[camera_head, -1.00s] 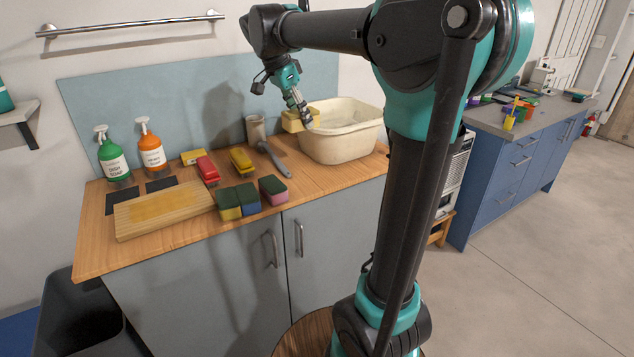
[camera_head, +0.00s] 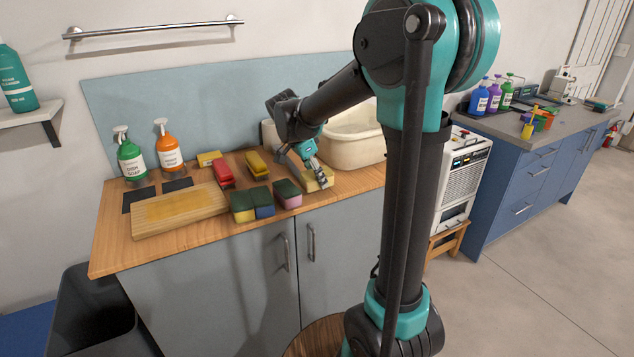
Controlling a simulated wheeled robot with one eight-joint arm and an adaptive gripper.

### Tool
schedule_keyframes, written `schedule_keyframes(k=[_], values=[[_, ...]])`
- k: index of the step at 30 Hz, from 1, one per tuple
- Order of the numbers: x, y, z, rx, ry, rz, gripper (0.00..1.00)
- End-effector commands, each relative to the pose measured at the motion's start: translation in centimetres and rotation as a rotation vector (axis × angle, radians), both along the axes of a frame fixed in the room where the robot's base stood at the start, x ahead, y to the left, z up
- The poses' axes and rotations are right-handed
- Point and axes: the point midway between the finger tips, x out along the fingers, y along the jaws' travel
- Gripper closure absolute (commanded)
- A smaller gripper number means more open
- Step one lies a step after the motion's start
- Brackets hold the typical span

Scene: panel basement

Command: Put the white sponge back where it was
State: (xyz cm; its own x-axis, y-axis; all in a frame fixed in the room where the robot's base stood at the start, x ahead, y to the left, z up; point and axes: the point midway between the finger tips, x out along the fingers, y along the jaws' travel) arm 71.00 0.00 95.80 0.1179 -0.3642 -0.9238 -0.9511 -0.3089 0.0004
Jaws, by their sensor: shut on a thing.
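The white sponge (camera_head: 311,185) looks pale cream-yellow in this light. My gripper (camera_head: 318,177) is shut on it, pointing down, and its fingers cover part of the sponge. The sponge is at the front right of the wooden counter (camera_head: 345,184), just right of the green-and-pink sponge (camera_head: 287,194) and in front of the cream basin (camera_head: 358,151). I cannot tell whether its underside touches the counter.
Green-topped sponges with yellow (camera_head: 243,206) and blue (camera_head: 262,203) stand left of the pink one. A red brush or sponge (camera_head: 222,174), yellow ones (camera_head: 257,164), a wooden board (camera_head: 180,209) and soap bottles (camera_head: 131,160) stand further left. Bare counter lies right of the white sponge.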

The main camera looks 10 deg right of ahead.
Motion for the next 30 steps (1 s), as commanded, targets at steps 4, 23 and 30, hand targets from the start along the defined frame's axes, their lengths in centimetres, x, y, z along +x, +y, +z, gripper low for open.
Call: schedule_keyframes(k=[4,23,30], values=[[0.0,0.0,-1.8,0.0,0.0,0.0,0.8],[0.0,0.0,-2.3,0.0,0.0,0.0,0.33],[0.0,0.0,-2.2,0.0,0.0,0.0,0.33]])
